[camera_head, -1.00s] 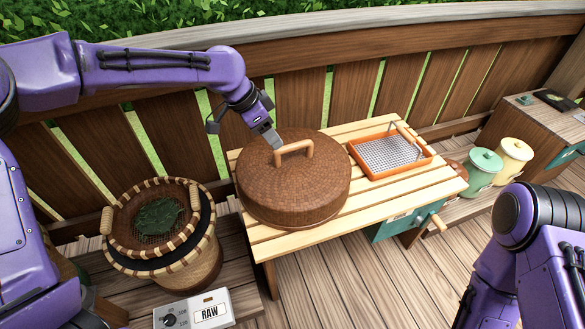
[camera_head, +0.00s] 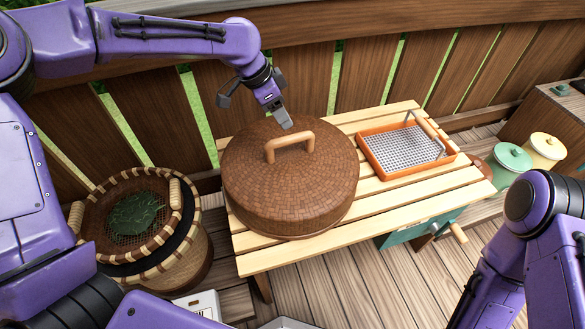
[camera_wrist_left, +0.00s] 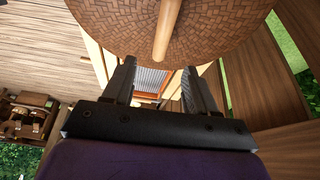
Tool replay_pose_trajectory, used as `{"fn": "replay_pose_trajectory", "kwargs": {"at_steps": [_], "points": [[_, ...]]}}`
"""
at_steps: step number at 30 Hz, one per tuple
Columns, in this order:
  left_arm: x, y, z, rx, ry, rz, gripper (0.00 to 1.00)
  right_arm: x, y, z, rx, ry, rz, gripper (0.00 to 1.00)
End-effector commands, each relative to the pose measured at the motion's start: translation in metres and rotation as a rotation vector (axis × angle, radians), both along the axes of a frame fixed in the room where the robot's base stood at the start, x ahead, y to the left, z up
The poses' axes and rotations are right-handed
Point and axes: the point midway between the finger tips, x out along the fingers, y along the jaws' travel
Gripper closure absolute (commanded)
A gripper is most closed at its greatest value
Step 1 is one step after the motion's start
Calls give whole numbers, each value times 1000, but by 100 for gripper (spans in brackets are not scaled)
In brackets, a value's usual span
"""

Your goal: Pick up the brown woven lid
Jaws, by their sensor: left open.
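The brown woven lid (camera_head: 262,190) sits on the slatted wooden table (camera_head: 262,262), with a light wooden arched handle (camera_head: 290,146) on top. My left gripper (camera_head: 285,121) is above the far side of the lid, close behind the handle and apart from it. In the left wrist view the open jaws (camera_wrist_left: 157,78) have nothing between them; the lid (camera_wrist_left: 215,25) and its handle (camera_wrist_left: 166,28) are beyond the fingertips. My right arm shows at the lower right of the head view, but its gripper is out of view.
An orange tray with a metal mesh (camera_head: 375,165) lies on the table right of the lid. A woven basket with green leaves (camera_head: 140,215) stands at left. Green (camera_head: 510,156) and cream (camera_head: 547,147) canisters stand at far right. A wooden fence (camera_head: 300,85) runs behind.

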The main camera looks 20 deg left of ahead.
Motion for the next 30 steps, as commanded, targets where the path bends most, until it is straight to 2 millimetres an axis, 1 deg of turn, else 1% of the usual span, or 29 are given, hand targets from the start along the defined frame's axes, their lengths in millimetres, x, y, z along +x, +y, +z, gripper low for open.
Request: {"fn": "replay_pose_trajectory", "kwargs": {"at_steps": [1, 4, 8, 12, 17, 21, 23, 26, 30], "points": [[0, 1, -16, 0, 0, 2, 43, 0, 0, -16, 0, 0, 0, 57], [0, 2, -26, 0, 0, 4, 43, 0, 0, -25, 0, 0, 0, 57], [2, -2, -40, 1, 4, 3, 43, 1, 0, -28, 0, -1, 0, 57], [9, -10, -63, 1, 4, 3, 43, 1, 0, -30, 0, -1, 0, 57], [13, -16, -81, 0, 3, 2, 43, 1, 0, -32, 0, -1, 0, 57], [16, -21, -107, -1, 4, 1, 43, 1, 0, -35, 0, -1, 0, 57], [18, -25, -116, 0, 3, 0, 43, 1, 0, -36, 0, -1, 0, 57], [21, -28, -123, 2, 1, 0, 43, 1, 0, -37, 0, -1, 0, 57], [22, -28, -123, 1, -1, 0, 43, 1, 0, -36, 0, -1, 0, 57]]}}
